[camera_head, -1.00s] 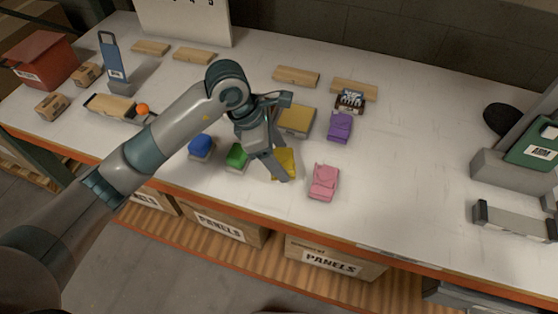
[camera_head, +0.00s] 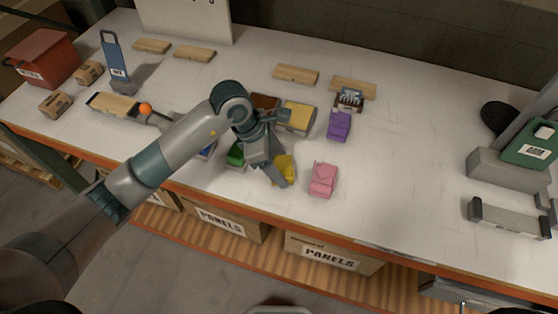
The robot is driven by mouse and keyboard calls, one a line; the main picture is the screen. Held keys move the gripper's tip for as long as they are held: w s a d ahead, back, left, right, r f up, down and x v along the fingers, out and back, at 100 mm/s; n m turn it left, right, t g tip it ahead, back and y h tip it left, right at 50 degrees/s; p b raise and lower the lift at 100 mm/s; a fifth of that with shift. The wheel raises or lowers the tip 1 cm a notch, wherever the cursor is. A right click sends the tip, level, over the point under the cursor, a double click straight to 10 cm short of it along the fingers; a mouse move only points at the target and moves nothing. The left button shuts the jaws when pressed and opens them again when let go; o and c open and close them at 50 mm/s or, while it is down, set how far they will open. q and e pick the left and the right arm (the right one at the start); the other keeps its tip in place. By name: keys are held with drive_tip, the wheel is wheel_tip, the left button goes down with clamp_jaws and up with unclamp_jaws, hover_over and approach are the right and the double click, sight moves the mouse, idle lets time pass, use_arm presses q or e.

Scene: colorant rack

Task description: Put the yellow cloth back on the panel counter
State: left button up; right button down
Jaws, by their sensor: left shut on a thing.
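The yellow cloth (camera_head: 287,164) is a small crumpled piece near the front middle of the white counter (camera_head: 400,190). It lies between a green piece and a pink piece. My left gripper (camera_head: 279,178) comes down over it from the left and is shut on it, with a finger covering part of the cloth. The cloth is at or just above the counter top; I cannot tell which. My right gripper is not in view.
Around it are a green piece (camera_head: 236,154), a pink piece (camera_head: 323,179), a purple piece (camera_head: 339,125) and a yellow-topped block (camera_head: 298,117). A blue piece is mostly hidden by my arm. The counter's right middle is clear.

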use_arm(q)
drive_tip(key=shift+f, duration=0.2)
drive_tip(key=o, duration=0.9)
drive_tip(key=shift+r, duration=0.1)
drive_tip(key=shift+o, duration=0.2)
drive_tip(key=shift+r, duration=0.2)
drive_tip(key=shift+a+r+b, duration=0.1)
drive_tip(key=shift+r+b, duration=0.1)
drive_tip(key=shift+b, duration=0.1)
drive_tip(key=b+v, duration=0.4)
drive_tip(key=v, duration=0.7)
drive_tip(key=shift+r, duration=0.2)
